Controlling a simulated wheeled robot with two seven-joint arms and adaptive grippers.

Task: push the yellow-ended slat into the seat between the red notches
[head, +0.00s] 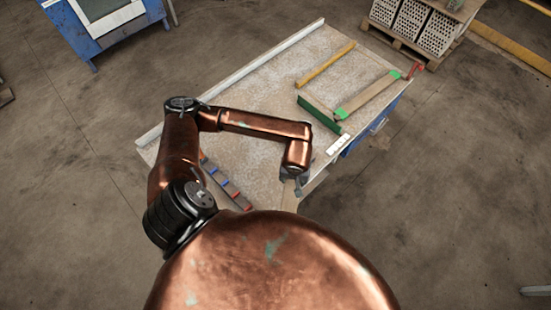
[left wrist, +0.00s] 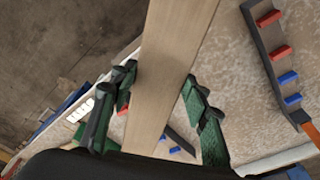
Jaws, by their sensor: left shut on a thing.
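My left gripper (head: 294,183) is over the near right part of the table. In the left wrist view its two green fingers (left wrist: 160,80) are shut on a plain wooden slat (left wrist: 176,45). The slat's ends are out of that view or hidden, so its end colour cannot be told. A dark rail with red notches (left wrist: 281,53) and blue notches (left wrist: 288,77) lies to the right of the held slat, apart from it. In the head view this rail (head: 229,188) lies left of the gripper. A second rail shows partly behind the slat. My right gripper is not in view.
A slat with green ends (head: 370,95) lies at the table's right, beside a green bar (head: 319,108). A yellow bar (head: 326,64) lies farther back. A pale rail (head: 262,62) runs along the left edge. The middle of the table (head: 275,95) is clear.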

